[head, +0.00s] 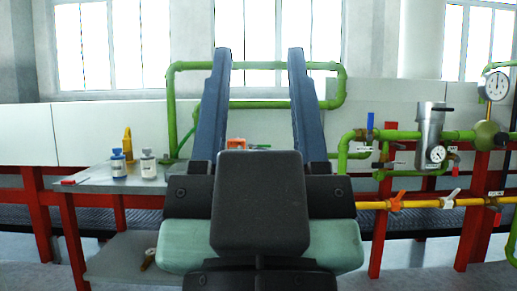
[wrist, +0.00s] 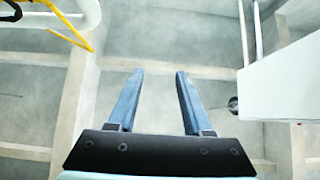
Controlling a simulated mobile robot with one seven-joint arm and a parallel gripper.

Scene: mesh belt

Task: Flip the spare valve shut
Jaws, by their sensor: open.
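My gripper (head: 259,52) is open and empty, its two blue-grey fingers pointing up in the middle of the head view. It also shows in the wrist view (wrist: 159,72), with only wall or ceiling beyond it. A small orange thing (head: 237,143) shows between the fingers, farther back; it may be the spare valve, but its body is mostly hidden by my gripper. On the pipes at the right are a blue-handled valve (head: 370,125), an orange-handled valve (head: 396,201) and a white-handled valve (head: 452,197). No label shows which is the spare.
Green pipes (head: 345,135), a yellow pipe (head: 425,204), gauges (head: 496,86) and red posts (head: 379,240) crowd the right. A dark belt (head: 420,217) runs behind.

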